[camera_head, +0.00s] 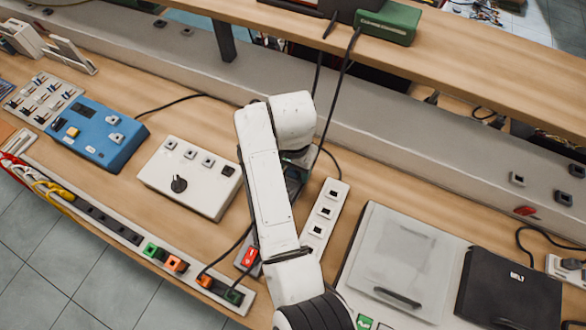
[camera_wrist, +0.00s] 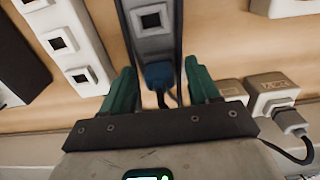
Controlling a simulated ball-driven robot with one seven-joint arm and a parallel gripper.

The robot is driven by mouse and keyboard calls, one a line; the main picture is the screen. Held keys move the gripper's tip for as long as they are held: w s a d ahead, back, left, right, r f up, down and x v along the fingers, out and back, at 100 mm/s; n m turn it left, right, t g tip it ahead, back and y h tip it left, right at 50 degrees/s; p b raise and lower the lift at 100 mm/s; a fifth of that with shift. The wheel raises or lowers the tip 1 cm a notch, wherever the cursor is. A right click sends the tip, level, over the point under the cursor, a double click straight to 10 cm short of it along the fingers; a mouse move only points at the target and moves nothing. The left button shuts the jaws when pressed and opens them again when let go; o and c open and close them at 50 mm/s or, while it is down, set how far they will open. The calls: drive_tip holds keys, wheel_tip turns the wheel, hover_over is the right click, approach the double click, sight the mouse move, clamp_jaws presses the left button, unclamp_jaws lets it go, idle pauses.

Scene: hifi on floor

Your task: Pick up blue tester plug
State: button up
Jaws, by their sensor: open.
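My gripper (camera_wrist: 159,67) is open, with one green finger on each side of the plug. Gaps show between the plug and both fingers. In the head view the plug is hidden behind my white arm, and my fingers cannot be made out clearly.
A white socket strip (camera_head: 324,218) lies right of my arm, and a white box with a black knob (camera_head: 191,177) lies left. A blue box (camera_head: 97,134) is farther left. A grey case (camera_head: 398,262) is at right. A wooden shelf (camera_head: 455,62) overhangs the back.

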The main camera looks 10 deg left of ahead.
drive_tip(key=shift+c, duration=0.3)
drive_tip(key=c, duration=0.9)
drive_tip(key=shift+r, duration=0.1)
drive_tip(key=shift+c, duration=0.2)
